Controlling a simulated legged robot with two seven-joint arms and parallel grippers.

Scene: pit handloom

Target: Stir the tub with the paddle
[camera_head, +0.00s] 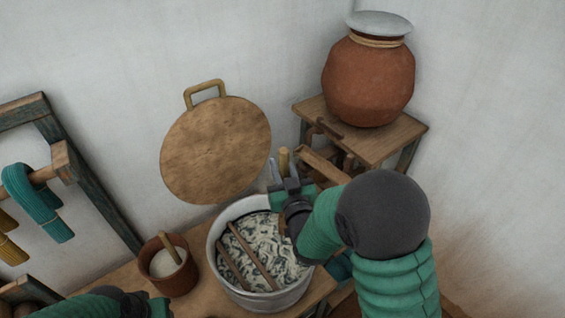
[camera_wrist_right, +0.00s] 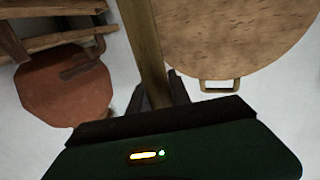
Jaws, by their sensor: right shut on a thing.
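The grey metal tub (camera_head: 213,262) stands on a wooden bench in the head view, filled with a pale, dark-streaked mass. Two thin brown sticks (camera_head: 252,254) lie across its top. My right gripper (camera_head: 285,184) is above the tub's back right rim, shut on a wooden shaft, apparently the paddle's handle (camera_head: 284,160). The shaft also runs between the fingers in the right wrist view (camera_wrist_right: 145,50). Its lower end is hidden in the head view by my gripper and arm. My left gripper (camera_head: 150,306) is at the bottom edge, mostly cut off; its jaws are unclear.
A round wooden lid (camera_head: 215,150) with a handle is behind the tub against the wall. A brown pot (camera_head: 170,268) with a stick stands left of the tub. A clay jar (camera_head: 368,82) sits on a small table (camera_head: 405,137) at the back right. A frame with yarn (camera_head: 40,200) is left.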

